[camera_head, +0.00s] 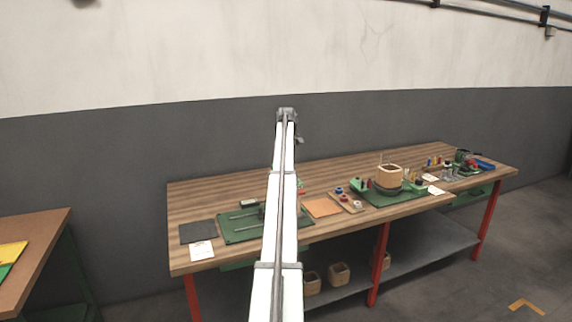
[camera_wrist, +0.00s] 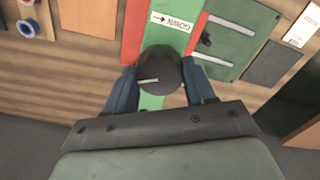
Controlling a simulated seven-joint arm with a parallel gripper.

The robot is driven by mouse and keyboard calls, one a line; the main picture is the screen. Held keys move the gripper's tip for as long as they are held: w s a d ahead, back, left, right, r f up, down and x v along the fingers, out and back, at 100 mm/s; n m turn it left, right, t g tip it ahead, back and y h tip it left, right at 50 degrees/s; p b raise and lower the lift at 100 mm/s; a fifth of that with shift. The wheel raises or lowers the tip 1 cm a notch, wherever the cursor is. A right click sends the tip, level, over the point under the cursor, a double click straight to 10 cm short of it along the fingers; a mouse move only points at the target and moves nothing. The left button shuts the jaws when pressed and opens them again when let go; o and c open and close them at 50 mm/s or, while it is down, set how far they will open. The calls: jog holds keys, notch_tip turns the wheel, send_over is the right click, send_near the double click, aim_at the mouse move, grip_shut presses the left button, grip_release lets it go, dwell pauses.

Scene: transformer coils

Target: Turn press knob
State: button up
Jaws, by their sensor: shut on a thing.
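The press knob (camera_wrist: 160,72) is a dark round knob with a pale line across it, in the middle of the wrist view. It sits on a green press body (camera_wrist: 172,38) that carries a white label with a black arrow and lettering. My gripper (camera_wrist: 161,80) has its blue fingers on the left and right sides of the knob and is shut on it. The line on the knob lies nearly level in the wrist view. In the head view my arm hides most of the press and the knob.
The long wooden workbench (camera_head: 205,208) holds a green mat (camera_head: 238,232), a dark grey pad (camera_head: 198,233), an orange pad (camera_head: 322,207) and a tray of small spools (camera_head: 346,202). A wooden coil (camera_head: 390,175) stands further right. Another bench (camera_head: 40,235) stands at the left.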

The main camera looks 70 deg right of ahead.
jog(key=n, duration=0.5)
jog(key=shift+n, duration=0.3)
jog(key=n, duration=0.5)
jog(key=shift+n, duration=0.3)
jog(key=o, duration=1)
jog(key=shift+o, duration=0.2)
notch_tip(320, 180, up, 14)
jog(key=shift+f, duration=0.1)
dwell(0.5)
